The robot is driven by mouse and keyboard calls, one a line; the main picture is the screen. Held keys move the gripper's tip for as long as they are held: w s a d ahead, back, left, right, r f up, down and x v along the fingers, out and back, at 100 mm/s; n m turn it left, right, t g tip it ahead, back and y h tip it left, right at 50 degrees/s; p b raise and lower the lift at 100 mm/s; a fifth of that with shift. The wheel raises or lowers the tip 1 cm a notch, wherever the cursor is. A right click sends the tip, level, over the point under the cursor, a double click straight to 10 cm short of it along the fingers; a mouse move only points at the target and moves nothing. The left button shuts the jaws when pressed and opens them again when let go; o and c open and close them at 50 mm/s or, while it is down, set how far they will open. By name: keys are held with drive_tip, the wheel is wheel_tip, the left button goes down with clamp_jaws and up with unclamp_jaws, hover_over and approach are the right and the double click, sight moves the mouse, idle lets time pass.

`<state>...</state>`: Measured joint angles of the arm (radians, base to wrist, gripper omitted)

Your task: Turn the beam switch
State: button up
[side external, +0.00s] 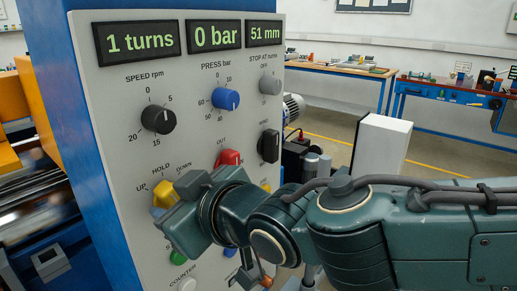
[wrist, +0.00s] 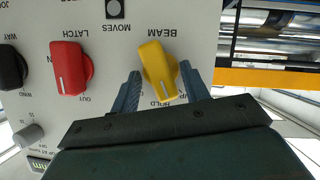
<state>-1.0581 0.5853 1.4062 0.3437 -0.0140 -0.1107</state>
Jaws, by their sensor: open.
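The beam switch is a yellow knob (wrist: 158,66) under the upside-down label BEAM in the wrist view. Its white mark points toward the label HOLD. My gripper (wrist: 160,78) is open, with one finger on each side of the knob. Small gaps seem to show between fingers and knob; contact is not clear. In the side view the yellow knob (side external: 165,191) shows only partly beside the words UP and HOLD, behind my gripper, and the fingertips are hidden there.
A red LATCH knob (wrist: 69,70) and a black knob (wrist: 12,67) sit beside the switch on the grey panel (side external: 115,90). The panel also carries a blue press knob (side external: 226,98), a black speed knob (side external: 158,119) and displays. Machine rollers (wrist: 270,45) lie beyond the panel edge.

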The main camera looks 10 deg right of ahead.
drive_tip(key=s+d+r+m, duration=0.1)
drive_tip(key=d+m, duration=0.1)
drive_tip(key=d, duration=0.8)
drive_tip(key=s+d+r+m+g, duration=0.1)
drive_tip(key=s+d+m, duration=0.1)
drive_tip(key=d, duration=0.7)
drive_tip(key=s+d+r+m+g, duration=0.1)
drive_tip(key=d+m, duration=0.3)
drive_tip(key=d, duration=0.6)
drive_tip(key=shift+s+d+r, duration=0.3)
drive_tip(key=shift+s+r, duration=0.05)
drive_tip(key=shift+s, duration=0.1)
idle(0.5)
drive_tip(key=shift+c, duration=0.4)
